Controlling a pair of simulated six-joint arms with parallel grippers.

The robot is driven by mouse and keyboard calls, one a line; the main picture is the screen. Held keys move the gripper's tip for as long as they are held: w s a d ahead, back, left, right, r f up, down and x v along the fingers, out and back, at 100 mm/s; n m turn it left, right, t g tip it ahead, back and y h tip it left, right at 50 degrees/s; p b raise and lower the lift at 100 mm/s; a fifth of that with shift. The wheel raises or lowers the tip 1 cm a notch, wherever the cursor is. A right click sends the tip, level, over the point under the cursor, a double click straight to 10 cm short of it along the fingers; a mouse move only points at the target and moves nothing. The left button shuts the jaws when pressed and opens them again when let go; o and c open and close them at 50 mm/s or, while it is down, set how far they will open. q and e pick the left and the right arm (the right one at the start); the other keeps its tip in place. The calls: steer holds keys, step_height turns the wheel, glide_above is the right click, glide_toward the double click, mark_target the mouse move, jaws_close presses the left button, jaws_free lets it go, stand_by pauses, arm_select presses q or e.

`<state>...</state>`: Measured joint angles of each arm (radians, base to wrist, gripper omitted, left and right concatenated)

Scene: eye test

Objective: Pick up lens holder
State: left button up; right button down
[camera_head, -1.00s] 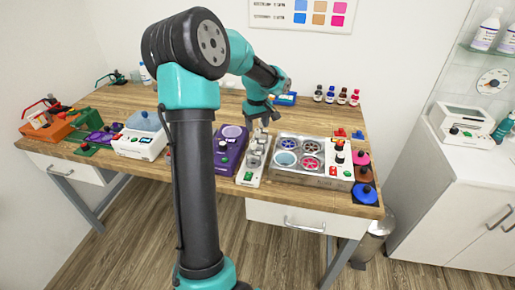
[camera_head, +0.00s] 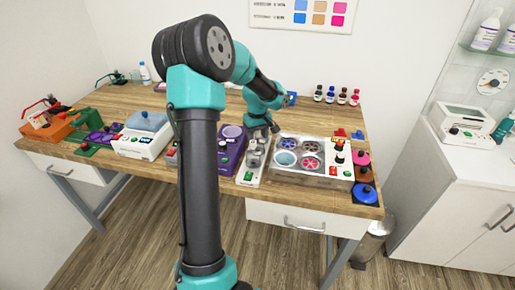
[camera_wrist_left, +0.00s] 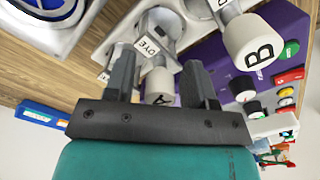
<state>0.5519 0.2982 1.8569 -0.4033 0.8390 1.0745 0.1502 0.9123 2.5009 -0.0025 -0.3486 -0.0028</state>
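In the left wrist view my left gripper (camera_wrist_left: 160,78) has its two dark fingers spread apart. A pale knob marked A (camera_wrist_left: 160,85) on a grey holder shows between them, and I cannot tell whether either finger touches it. A label DYE (camera_wrist_left: 149,45) is on the grey part beside this knob. A second pale knob marked B (camera_wrist_left: 252,42) stands to the right. Nothing is labelled lens holder; the lettered grey holders look like the likeliest fit. In the head view my left gripper (camera_head: 264,129) is low over the narrow white unit (camera_head: 247,175). My right gripper is not in view.
A purple device (camera_head: 225,155) stands close left of the white unit. A metal tray unit (camera_head: 285,178) with round coloured baths stands close right. Small bottles (camera_head: 330,96) line the back. The wooden table (camera_head: 215,105) has bare room behind the purple device.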

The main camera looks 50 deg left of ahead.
arm_select(q)
jaws_close()
steer(key=shift+r, duration=0.15)
stand_by(0.4)
step_height(320, 180, up, 10)
steer(key=shift+f, duration=0.1)
stand_by(0.3)
steer(key=shift+d, duration=0.1)
stand_by(0.3)
